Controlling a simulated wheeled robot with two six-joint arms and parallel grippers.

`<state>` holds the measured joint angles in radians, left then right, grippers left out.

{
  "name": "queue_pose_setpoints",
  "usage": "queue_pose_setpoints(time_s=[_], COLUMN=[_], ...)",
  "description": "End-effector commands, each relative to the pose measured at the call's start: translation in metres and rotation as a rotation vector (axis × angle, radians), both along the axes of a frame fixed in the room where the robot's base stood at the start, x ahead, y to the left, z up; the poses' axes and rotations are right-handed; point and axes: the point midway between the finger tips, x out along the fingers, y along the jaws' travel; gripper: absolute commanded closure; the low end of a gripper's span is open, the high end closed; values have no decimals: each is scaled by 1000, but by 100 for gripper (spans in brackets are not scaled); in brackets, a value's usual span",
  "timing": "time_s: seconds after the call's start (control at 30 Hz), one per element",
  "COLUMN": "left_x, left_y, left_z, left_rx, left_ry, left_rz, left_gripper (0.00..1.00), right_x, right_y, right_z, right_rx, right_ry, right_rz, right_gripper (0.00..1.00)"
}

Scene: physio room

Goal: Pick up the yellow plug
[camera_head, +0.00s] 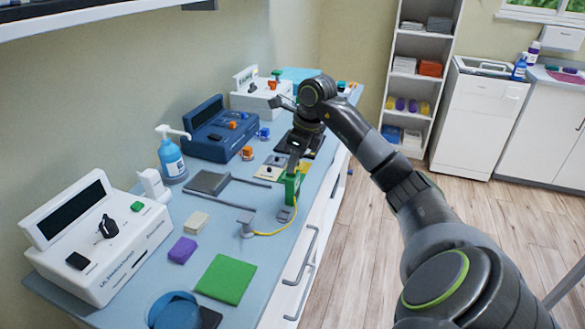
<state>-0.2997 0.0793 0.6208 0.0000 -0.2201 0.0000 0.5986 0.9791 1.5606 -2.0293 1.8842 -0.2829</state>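A thin yellow cable (270,233) runs from near a small grey post (246,226) up to the area of the green block. A yellow plug itself does not show clearly; the gripper or the block may hide it. My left gripper is not in view.
On the blue bench (205,260) stand a white console (98,240), a dark blue device (218,130) and a pump bottle (171,157). A purple block (182,250) and a green pad (225,279) lie in front. Wooden floor (345,240) is clear to the right.

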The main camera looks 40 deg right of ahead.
Motion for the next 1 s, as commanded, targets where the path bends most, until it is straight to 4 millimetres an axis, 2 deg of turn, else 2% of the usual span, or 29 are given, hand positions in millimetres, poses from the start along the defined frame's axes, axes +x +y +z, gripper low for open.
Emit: queue_pose_setpoints(time_s=[0.3,0.4,0.47,0.63,0.67,0.7,0.77,1.0], left_x=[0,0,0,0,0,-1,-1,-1], left_y=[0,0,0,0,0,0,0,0], left_z=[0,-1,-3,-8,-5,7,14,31], left_rx=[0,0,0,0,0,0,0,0], left_ry=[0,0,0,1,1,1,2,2], left_rz=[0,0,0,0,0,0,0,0], left_gripper=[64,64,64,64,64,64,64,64], right_x=[0,0,1,1,1,0,0,0], right_y=[0,0,0,0,0,0,0,1], right_z=[1,7,14,50,59,73,85,99], right_rx=[-1,-1,-2,-1,-2,0,0,1], right_ry=[0,-2,-3,-6,-5,-4,-2,1], right_rz=[0,-1,-1,0,-1,-1,0,3], right_gripper=[99,99,99,99,99,99,99,99])
